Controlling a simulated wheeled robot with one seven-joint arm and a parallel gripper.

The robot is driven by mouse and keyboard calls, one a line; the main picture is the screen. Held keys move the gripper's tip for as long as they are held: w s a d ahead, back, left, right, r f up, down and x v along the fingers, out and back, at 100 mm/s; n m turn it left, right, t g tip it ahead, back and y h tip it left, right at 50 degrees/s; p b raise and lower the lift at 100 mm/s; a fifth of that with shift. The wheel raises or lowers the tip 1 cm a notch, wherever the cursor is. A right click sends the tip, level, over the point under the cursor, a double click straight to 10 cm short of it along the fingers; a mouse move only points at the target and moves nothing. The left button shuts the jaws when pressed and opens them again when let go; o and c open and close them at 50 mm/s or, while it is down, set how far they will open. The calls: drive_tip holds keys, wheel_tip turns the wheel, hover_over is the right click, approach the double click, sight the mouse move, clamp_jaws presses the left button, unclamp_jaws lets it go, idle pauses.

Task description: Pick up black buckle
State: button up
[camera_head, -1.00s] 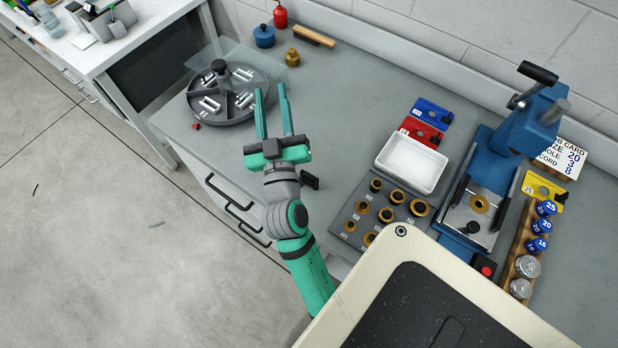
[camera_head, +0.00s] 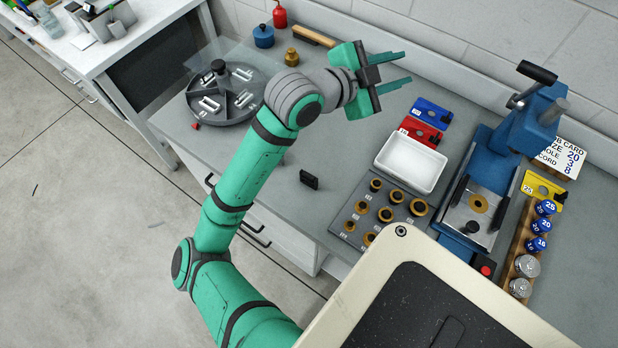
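A small black piece (camera_head: 309,180), which may be the black buckle, stands near the front edge of the grey workbench; its details are too small to make out. A round dark grey divided tray (camera_head: 226,115) on the left of the bench holds several silver buckles, one of them (camera_head: 209,103) in its left section. My gripper (camera_head: 407,68) is above the back of the bench, pointing right, with its two green fingers apart and nothing between them. It is well away from the black piece, up and to the right of it.
A white tray (camera_head: 411,163), a dark board of brass rings (camera_head: 354,225), and red (camera_head: 420,132) and blue (camera_head: 432,111) plates lie right of centre. A blue press (camera_head: 530,125) stands further right. A blue pot (camera_head: 264,37) and brass weight (camera_head: 292,58) stand at the back. Bench around the black piece is clear.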

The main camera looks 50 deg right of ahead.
drive_tip(key=a+f+m+y, duration=0.4)
drive_tip(key=a+f+y, duration=0.2)
drive_tip(key=f+y, duration=0.25)
drive_tip(key=w+a+f+t+y, duration=0.1)
drive_tip(key=w+a+y, duration=0.1)
drive_tip(key=a, duration=0.2)
drive_tip(key=w+a+f+m+t+y, duration=0.1)
drive_tip(key=w+a+f+y, duration=0.1)
drive_tip(key=a, duration=0.3)
drive_tip(key=w+a+f+t+y, duration=0.1)
drive_tip(key=w+a+f+y, duration=0.1)
drive_tip(key=a, duration=0.2)
drive_tip(key=shift+w+a+f+m+t, duration=0.15)
drive_tip(key=shift+w+a+m+t, duration=0.15)
drive_tip(key=shift+a+m, duration=0.1)
hover_over(309, 175)
drive_tip(key=f, duration=0.4)
drive_tip(key=shift+w+d+f, duration=0.2)
drive_tip(key=shift+w, duration=0.05)
drive_tip(key=shift+s+a+f, duration=0.1)
drive_tip(key=shift+f, duration=1.35)
drive_tip(key=shift+s+a+f, duration=0.1)
drive_tip(key=shift+f, duration=1.35)
clamp_jaws()
